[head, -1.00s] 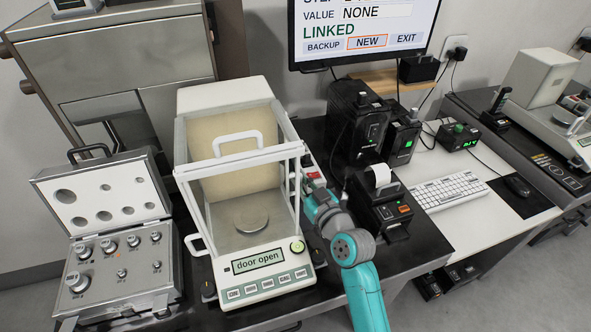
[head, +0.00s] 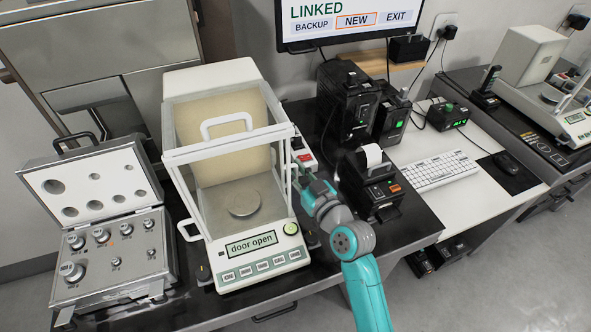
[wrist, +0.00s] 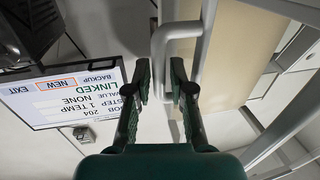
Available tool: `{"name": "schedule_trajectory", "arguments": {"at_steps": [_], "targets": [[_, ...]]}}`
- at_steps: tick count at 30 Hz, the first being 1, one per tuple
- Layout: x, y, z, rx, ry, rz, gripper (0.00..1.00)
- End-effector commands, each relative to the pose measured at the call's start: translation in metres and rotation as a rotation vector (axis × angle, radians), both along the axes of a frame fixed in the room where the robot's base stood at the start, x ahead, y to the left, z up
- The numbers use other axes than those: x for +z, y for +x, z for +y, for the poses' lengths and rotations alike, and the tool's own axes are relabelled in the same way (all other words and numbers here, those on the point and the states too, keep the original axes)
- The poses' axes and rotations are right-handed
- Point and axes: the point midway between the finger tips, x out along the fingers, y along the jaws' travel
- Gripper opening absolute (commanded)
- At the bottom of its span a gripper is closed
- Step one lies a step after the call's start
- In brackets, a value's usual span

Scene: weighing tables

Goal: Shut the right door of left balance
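The left balance (head: 263,265) is a white weighing box with clear panes and a round pan (head: 242,203). Its display (head: 251,244) reads "door open". Its right side faces my arm, and how far the right door stands open is hard to tell from the head view. My gripper (head: 298,168) is beside that right side, small and partly hidden. In the wrist view my gripper (wrist: 161,85) is open, its two fingers apart. A pale U-shaped handle (wrist: 160,50) lies just beyond and between the fingertips; I cannot tell whether they touch it.
A small printer (head: 375,190) and black boxes (head: 345,105) stand close right of my arm. An open case of weights (head: 110,240) stands left of the balance. A keyboard (head: 440,170) and monitor (head: 350,20) are further right and behind. Another balance (head: 530,90) is at far right.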

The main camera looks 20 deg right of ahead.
Motion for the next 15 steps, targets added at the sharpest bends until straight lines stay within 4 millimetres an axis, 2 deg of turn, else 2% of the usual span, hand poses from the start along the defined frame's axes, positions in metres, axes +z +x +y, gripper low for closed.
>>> {"name": "schedule_trajectory", "arguments": {"at_steps": [5,15], "targets": [[-0.001,-0.017,-0.004,-0.002,0.002,0.001,0.22],[-0.001,-0.079,-0.017,-0.003,0.002,0.002,0.22]]}}
